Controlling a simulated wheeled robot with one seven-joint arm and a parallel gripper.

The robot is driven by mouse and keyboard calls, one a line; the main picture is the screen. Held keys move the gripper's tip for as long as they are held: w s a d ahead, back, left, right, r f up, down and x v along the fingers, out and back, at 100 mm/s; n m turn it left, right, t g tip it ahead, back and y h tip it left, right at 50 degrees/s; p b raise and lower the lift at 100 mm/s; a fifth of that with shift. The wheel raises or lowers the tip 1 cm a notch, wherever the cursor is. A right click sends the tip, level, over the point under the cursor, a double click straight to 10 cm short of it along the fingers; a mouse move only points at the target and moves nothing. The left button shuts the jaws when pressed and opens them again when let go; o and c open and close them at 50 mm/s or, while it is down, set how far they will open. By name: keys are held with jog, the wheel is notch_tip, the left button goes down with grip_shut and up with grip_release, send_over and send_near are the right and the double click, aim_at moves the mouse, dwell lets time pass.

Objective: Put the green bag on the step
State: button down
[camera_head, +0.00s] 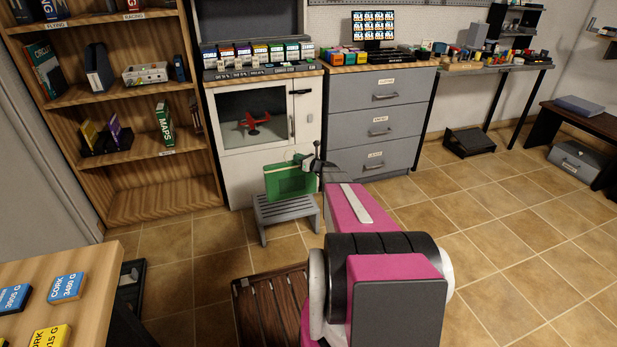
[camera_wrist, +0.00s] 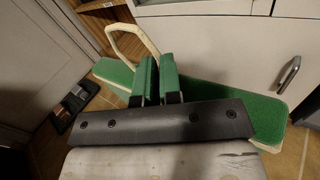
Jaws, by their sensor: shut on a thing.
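The green bag (camera_head: 287,184) has a cream edge and handle and hangs upright from my gripper (camera_head: 312,161). In the wrist view, the bag (camera_wrist: 210,97) spreads beyond both sides of the jaws, with its cream handle loop to the left. My gripper (camera_wrist: 158,72) is shut on the bag near its top. The grey step (camera_head: 284,209) stands on the tiles in front of the white cabinet. The bag's lower edge appears at or just above the step's top. I cannot tell whether they touch.
A white cabinet (camera_head: 245,175) with a red model plane behind its window is behind the step. A wooden bookshelf (camera_head: 165,190) stands left and grey drawers (camera_head: 345,128) right. A dark slatted wooden piece (camera_head: 270,310) lies nearer me. The tiled floor (camera_head: 480,230) at right is open.

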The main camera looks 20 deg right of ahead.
jog(key=s+d+f, duration=0.2)
jog(key=d+f, duration=0.4)
jog(key=f, duration=0.1)
jog(key=shift+s+f, duration=0.35)
jog(key=shift+f, duration=0.05)
jog(key=shift+f, duration=0.2)
jog(key=c, duration=1.3)
grip_release()
jog(key=shift+r, duration=0.1)
